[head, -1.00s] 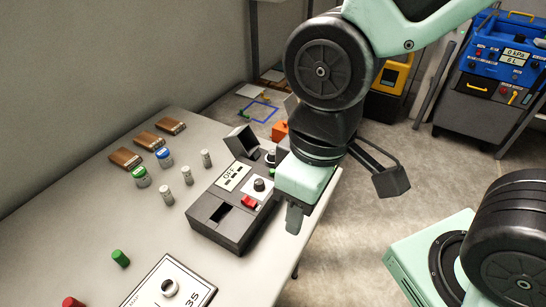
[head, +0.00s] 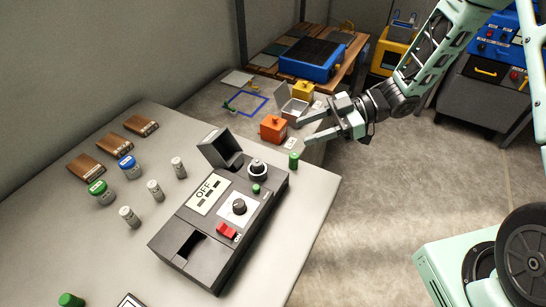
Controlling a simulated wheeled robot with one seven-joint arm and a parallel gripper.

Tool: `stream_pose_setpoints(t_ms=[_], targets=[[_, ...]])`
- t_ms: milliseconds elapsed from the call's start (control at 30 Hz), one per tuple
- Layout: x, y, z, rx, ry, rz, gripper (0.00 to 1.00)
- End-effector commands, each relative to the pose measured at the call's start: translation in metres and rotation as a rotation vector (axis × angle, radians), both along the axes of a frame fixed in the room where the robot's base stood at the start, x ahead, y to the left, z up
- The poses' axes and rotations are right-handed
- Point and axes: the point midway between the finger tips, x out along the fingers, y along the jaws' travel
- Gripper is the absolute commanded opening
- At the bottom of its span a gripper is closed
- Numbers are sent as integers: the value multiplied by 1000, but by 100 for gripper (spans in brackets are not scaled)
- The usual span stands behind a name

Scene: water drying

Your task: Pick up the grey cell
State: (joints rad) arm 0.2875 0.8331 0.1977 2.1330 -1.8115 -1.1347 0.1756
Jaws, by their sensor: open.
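Three small grey cylinders that fit the grey cell stand upright on the pale table (head: 60,235), left of the dark device: a far one (head: 178,167), a middle one (head: 155,190) and a near one (head: 129,217). I cannot tell which one is meant. My gripper (head: 302,133) is open and empty. It points left near the table's far right corner, well to the right of the grey cylinders and touching none of them.
The dark device (head: 185,265) has a raised lid, a dial and a red switch. A green cylinder (head: 293,160) stands near my gripper. An orange box (head: 273,129) is behind.

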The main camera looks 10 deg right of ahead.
Motion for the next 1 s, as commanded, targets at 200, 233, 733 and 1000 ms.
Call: stream_pose_setpoints(t_ms=[200,233,733,1000], targets=[[-27,-19,-7,122,55,114,47],[-28,-18,-7,126,57,120,47],[-41,74,-25,127,59,125,47],[-43,98,-30,126,57,121,47]])
